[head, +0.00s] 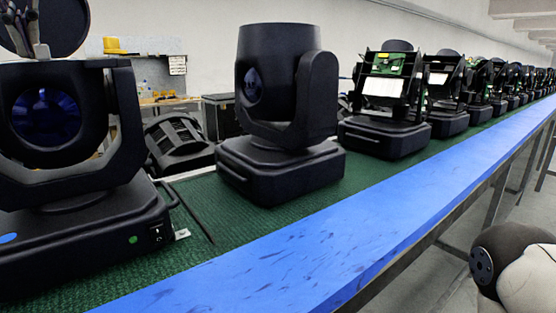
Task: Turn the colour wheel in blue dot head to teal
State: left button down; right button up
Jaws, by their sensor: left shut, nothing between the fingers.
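The blue dot head (75,190) is the black moving-head lamp at the left edge, cut off by the picture. A blue oval dot (8,238) is on the front of its base. Its round lens opening (46,117) looks deep blue. A dark round disc (64,22) stands above the head; I cannot tell whether it is an open cover or part of the wheel. My left gripper (40,50) is at the top left, in front of the disc and just above the lens opening. It is shut and empty. Whether it touches the head is unclear. My right gripper is out of view.
Another black lamp (275,115) stands to the right, and a long row of opened lamps (390,100) recedes behind it. They stand on a green mat (245,225). The bench has a blue front edge (330,245). A small green dot (133,239) is on the near base.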

pick_arm(q)
jog(key=shift+w+d, duration=0.1)
jog(key=shift+d, duration=0.1)
jog(key=shift+w+d+f, duration=0.1)
jog(key=shift+w+d, duration=0.3)
jog(key=shift+d, duration=0.05)
dwell(0.3)
jog(key=shift+d, duration=0.1)
jog(key=shift+s+d, duration=0.1)
jog(key=shift+d, duration=0.15)
jog(key=shift+s, duration=0.1)
